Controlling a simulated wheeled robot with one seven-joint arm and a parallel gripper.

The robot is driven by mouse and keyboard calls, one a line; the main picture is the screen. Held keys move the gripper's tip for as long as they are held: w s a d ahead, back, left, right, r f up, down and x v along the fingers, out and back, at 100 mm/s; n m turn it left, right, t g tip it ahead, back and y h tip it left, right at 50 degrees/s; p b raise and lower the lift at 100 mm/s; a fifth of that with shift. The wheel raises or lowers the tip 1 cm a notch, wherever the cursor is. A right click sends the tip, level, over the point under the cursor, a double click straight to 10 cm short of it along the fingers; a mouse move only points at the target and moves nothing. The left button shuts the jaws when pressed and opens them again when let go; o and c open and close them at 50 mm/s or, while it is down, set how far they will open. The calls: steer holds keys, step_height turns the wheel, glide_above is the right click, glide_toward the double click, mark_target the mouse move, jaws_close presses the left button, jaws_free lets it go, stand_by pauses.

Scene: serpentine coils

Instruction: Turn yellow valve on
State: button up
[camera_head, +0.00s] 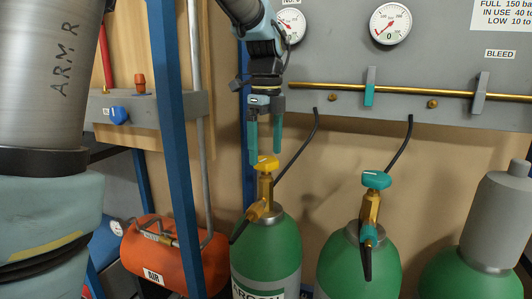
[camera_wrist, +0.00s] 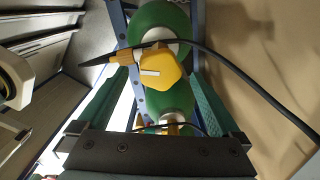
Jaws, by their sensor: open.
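The yellow valve knob (camera_head: 266,164) sits on a brass stem on top of the left green cylinder (camera_head: 270,245). In the wrist view the knob (camera_wrist: 160,70) is a yellow faceted shape with a white stripe on it, seen from above. My gripper (camera_head: 265,152) points down just above the knob, its two teal fingers spread and empty. In the wrist view the knob lies between the finger tips in the picture, with space on both sides. I cannot tell whether the fingertips reach down past its top.
A second green cylinder (camera_head: 360,268) with a teal knob (camera_head: 376,180) stands to the right. A blue post (camera_head: 176,150) and an orange air tank (camera_head: 150,255) are at left. Black hoses (camera_head: 398,143) run up to the grey gauge panel (camera_head: 430,60) behind.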

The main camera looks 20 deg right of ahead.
steer(key=shift+f, duration=0.85)
steer(key=shift+c, duration=0.2)
steer(key=c, duration=1.3)
steer(key=shift+n, duration=0.4)
steer(key=n+p, duration=0.2)
steer(key=n, duration=0.1)
steer(key=shift+r+n, duration=0.1)
steer(key=shift+n, duration=0.2)
steer(key=shift+n+p, duration=0.85)
steer(key=shift+n, duration=1.35)
